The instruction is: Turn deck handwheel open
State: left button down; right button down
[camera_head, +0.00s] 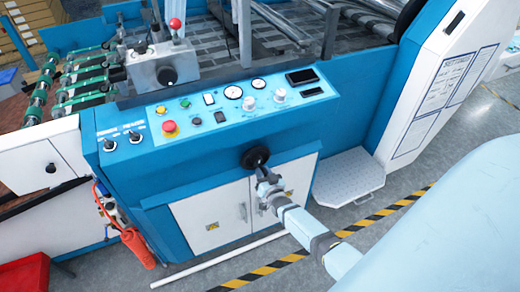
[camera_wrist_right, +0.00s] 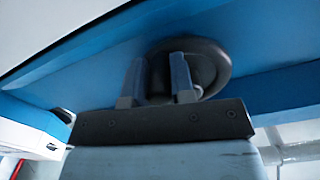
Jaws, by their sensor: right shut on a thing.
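The handwheel (camera_head: 255,156) is a small black round wheel on the blue front face of the machine, under the control panel. In the right wrist view the wheel (camera_wrist_right: 215,62) is dark, close up, and partly hidden by the fingers. My right gripper (camera_head: 263,174) reaches it from the front right and is shut on it. In the right wrist view the two fingers (camera_wrist_right: 158,66) stand apart with part of the wheel between them. How far the wheel is turned cannot be told. My left gripper is not in view.
The control panel (camera_head: 225,105) above carries a red emergency button (camera_head: 170,127), gauges and knobs. White cabinet doors (camera_head: 212,215) lie below the wheel. A grey step plate (camera_head: 347,178) stands to the right. Yellow-black tape (camera_head: 272,267) marks the floor.

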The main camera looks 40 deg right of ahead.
jog(key=shift+s+d+r+n, duration=0.15)
jog(key=shift+d+n, duration=0.2)
jog(key=shift+n, duration=0.45)
jog(key=shift+d, duration=0.1)
jog(key=c, duration=1)
grip_release()
jog(key=shift+o, duration=0.2)
jog(key=shift+s, duration=0.1)
jog(key=p+v, duration=0.1)
jog(key=v, duration=1.2)
jog(key=shift+s, duration=0.3)
